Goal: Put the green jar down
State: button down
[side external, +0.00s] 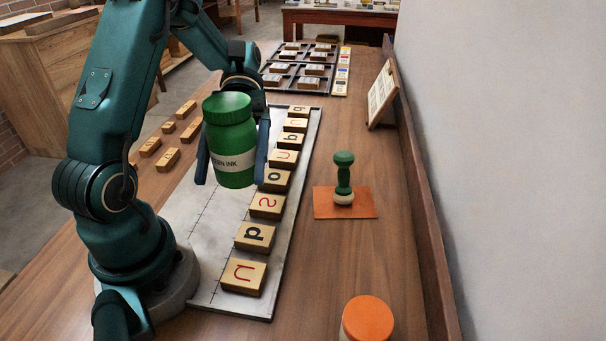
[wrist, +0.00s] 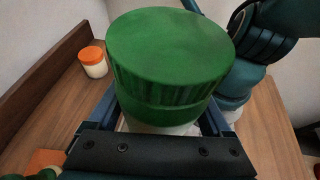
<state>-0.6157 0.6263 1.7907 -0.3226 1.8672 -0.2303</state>
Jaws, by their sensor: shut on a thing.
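The green jar (side external: 231,150) has a green ribbed lid and a white label reading "EN INK", its start hidden. It is upright in my gripper (side external: 232,165), which is shut on it, with one finger on each side. The jar is in the air above the pale metal plate and its row of lettered blocks. In the wrist view the green lid (wrist: 168,50) fills the middle, between the fingers of my gripper (wrist: 165,120). The jar's lower part is mostly hidden there.
Lettered wooden blocks (side external: 267,206) line the metal plate (side external: 205,235). A green-handled stamp (side external: 343,178) stands on an orange mat (side external: 368,203). An orange-lidded jar (side external: 367,320) stands at the front right, also in the wrist view (wrist: 93,62). Trays (side external: 300,70) lie behind. Bare table lies between plate and mat.

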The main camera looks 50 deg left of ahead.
jog(key=s+a+m+g+y, duration=0.2)
jog(key=s+a+m+y, duration=0.4)
jog(key=a+m+y, duration=0.25)
jog(key=s+a+m+g+y, duration=0.2)
jog(key=s+a+m+y, duration=0.4)
jog(key=a+m+y, duration=0.25)
jog(key=w+a+r+m+t+y, duration=0.3)
jog(key=a+r+m+t+y, duration=0.1)
jog(key=a+m+t+y, duration=0.35)
jog(key=shift+g+h, duration=0.25)
jog(key=shift+h, duration=0.2)
jog(key=w+f, duration=0.3)
jog(key=f, duration=0.1)
jog(key=w+d+f, duration=0.1)
jog(key=w+f, duration=0.7)
jog(key=shift+w+d+f, duration=0.1)
jog(key=shift+d, duration=0.05)
jog(key=shift+f, duration=2.05)
jog(key=shift+f, duration=0.1)
grip_release()
